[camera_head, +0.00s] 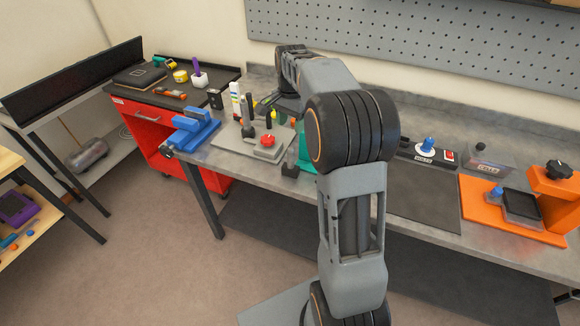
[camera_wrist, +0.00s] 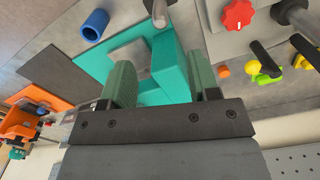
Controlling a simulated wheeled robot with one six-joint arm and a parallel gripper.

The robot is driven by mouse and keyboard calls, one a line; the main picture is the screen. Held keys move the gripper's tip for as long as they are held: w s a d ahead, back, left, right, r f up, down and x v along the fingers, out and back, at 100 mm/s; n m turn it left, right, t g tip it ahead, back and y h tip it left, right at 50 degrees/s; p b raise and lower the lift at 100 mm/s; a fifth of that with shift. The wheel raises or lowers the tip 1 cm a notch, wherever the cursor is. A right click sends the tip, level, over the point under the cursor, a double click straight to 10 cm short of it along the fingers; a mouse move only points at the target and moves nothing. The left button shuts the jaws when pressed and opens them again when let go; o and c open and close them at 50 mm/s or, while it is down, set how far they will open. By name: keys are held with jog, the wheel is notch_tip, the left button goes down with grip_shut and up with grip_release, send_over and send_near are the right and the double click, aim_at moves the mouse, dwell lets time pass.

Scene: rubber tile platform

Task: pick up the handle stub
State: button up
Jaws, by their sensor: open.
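My gripper (camera_wrist: 160,64) shows in the wrist view with its two green-padded fingers apart. A teal block (camera_wrist: 170,62) shows between and beyond the fingers; I cannot tell whether they touch it. A short grey rounded peg (camera_wrist: 160,14) stands beyond the teal block, cut off by the top edge. It may be the handle stub, but I cannot tell for sure. In the head view my own arm covers most of this spot, and only a bit of the teal piece (camera_head: 304,160) shows beside it.
A blue tube (camera_wrist: 95,25) lies to the left. In the head view, a blue vise (camera_head: 195,130) and an orange stand (camera_head: 512,214) flank the bench.

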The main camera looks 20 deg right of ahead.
aim_at(291, 148)
notch_tip(291, 148, down, 12)
jog(key=shift+a+f+p, duration=0.1)
jog(key=shift+p, duration=0.35)
jog(key=shift+c, duration=0.3)
grip_shut()
dwell(0.3)
